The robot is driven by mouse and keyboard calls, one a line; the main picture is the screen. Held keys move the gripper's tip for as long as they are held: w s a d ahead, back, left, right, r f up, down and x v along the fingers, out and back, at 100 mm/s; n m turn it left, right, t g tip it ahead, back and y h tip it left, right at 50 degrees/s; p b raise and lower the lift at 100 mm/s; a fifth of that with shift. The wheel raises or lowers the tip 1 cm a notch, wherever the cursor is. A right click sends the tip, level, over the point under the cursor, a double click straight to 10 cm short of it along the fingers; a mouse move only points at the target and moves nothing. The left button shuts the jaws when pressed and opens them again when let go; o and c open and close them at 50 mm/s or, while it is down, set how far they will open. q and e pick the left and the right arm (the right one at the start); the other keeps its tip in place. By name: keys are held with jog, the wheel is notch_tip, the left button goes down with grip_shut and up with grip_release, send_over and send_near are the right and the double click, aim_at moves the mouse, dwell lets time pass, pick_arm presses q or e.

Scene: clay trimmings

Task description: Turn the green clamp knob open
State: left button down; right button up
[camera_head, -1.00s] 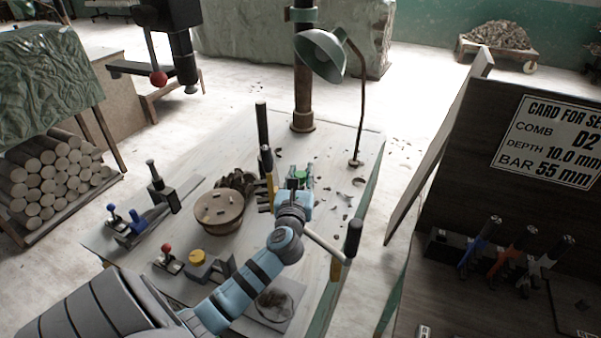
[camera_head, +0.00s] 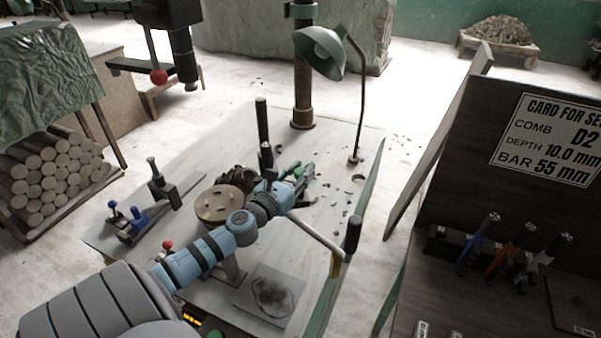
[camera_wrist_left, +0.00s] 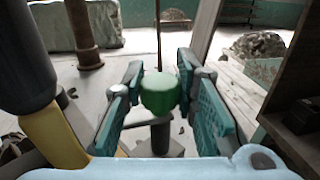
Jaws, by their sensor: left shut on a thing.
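The green clamp knob (camera_head: 299,172) stands on the bench beyond the wheel, and it shows large in the left wrist view (camera_wrist_left: 158,93) on top of a dark stem. My left gripper (camera_head: 304,174) reaches it from the left. Its teal fingers lie on both sides of the knob in the left wrist view (camera_wrist_left: 160,100), shut on it. The fingers partly hide the knob in the head view. I cannot tell from its plain round shape how far it is turned. My right gripper is not in view.
A dark upright post (camera_head: 262,120) stands close behind my left wrist. A lever with a black grip (camera_head: 352,234) sticks out at the bench's right side. A round wooden disc (camera_head: 222,204) sits left of the gripper. A green lamp (camera_head: 321,54) stands behind.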

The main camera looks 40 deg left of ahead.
aim_at(300, 170)
pick_arm(q)
jog(key=c, duration=1.3)
grip_release()
notch_tip(300, 170, up, 10)
jog(key=shift+a, duration=0.1)
